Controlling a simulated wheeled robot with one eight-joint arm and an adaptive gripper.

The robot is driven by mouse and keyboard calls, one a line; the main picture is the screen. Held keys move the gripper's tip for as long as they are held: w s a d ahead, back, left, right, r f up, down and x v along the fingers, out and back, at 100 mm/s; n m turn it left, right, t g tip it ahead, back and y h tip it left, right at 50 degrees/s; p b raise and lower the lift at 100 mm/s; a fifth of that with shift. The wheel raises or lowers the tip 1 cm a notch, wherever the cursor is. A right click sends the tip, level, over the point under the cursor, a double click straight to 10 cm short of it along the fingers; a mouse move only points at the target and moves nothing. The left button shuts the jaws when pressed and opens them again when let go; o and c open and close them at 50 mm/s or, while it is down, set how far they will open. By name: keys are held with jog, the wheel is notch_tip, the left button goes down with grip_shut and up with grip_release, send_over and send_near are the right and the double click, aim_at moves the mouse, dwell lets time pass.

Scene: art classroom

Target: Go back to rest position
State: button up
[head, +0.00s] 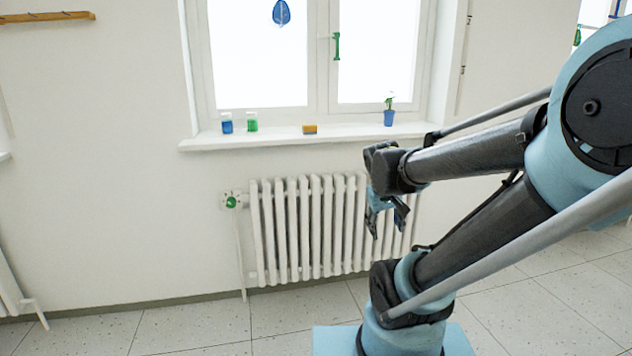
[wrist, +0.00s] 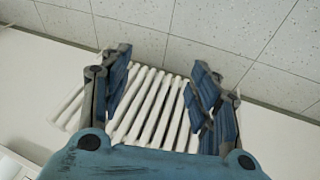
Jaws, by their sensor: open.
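My gripper (head: 387,222) hangs from the end of my bent arm in the right half of the head view, its fingers pointing down. It shows in front of the white radiator (head: 300,230). In the wrist view my gripper (wrist: 160,95) has its two blue fingers spread apart with nothing between them. The radiator also shows behind the fingers in the wrist view (wrist: 150,105).
A windowsill (head: 290,137) above the radiator bears a blue jar (head: 227,123), a green jar (head: 252,121), a small orange-brown block (head: 310,129) and a potted plant (head: 389,117). The tiled floor (head: 200,330) is clear at the left.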

jog(key=s+f+m+y, duration=0.1)
jog(key=s+f, duration=0.1)
jog(key=s, duration=0.3)
jog(key=s+a+f+g+y, duration=0.1)
jog(key=s+f, duration=0.1)
jog(key=s, duration=0.4)
jog(key=shift+a+f+m+g, duration=0.25)
jog(key=shift+m+g, duration=0.05)
jog(key=shift+m, duration=0.1)
jog(key=shift+w+f, duration=0.2)
jog(key=shift+w, duration=0.3)
